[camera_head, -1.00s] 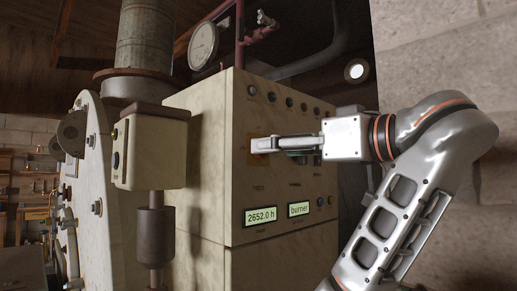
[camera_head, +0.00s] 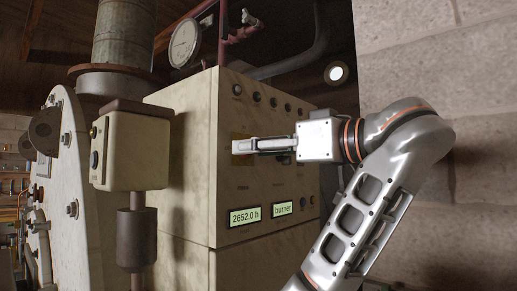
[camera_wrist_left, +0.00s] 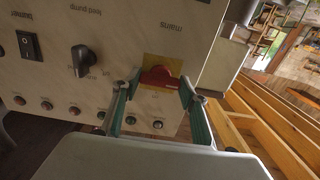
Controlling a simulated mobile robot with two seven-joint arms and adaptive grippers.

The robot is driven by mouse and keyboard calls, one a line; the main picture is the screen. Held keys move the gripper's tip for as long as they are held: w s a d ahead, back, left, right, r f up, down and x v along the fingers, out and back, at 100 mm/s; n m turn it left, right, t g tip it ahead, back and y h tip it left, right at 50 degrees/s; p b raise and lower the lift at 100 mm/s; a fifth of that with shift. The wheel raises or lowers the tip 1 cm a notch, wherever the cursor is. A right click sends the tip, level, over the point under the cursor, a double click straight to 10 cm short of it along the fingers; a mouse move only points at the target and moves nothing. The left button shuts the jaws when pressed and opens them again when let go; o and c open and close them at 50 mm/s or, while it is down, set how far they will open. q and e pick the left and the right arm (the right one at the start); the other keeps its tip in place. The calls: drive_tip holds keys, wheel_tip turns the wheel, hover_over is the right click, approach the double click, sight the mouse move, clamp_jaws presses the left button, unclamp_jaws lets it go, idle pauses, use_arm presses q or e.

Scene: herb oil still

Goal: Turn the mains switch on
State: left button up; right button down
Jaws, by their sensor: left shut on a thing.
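The mains switch (camera_wrist_left: 157,76) is a red rotary handle on a yellow plate (camera_wrist_left: 161,63), on the front panel of a cream control cabinet (camera_head: 265,187). My left gripper (camera_head: 238,147) reaches the panel from the right in the head view. In the left wrist view its two fingertips (camera_wrist_left: 157,90) stand on either side of the red handle and are shut on it. In the head view the fingers hide most of the handle, and only part of the yellow plate shows. My right gripper is not in view.
A black feed pump knob (camera_wrist_left: 84,59) and a black rocker switch (camera_wrist_left: 28,46) sit beside the mains switch. A row of indicator lamps and two lit displays (camera_head: 245,216) are on the panel. A small switch box (camera_head: 130,150) stands left of the cabinet.

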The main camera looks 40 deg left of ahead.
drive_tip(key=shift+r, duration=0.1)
use_arm(q)
drive_tip(key=shift+m+p, duration=2.85)
drive_tip(key=shift+m, duration=5.55)
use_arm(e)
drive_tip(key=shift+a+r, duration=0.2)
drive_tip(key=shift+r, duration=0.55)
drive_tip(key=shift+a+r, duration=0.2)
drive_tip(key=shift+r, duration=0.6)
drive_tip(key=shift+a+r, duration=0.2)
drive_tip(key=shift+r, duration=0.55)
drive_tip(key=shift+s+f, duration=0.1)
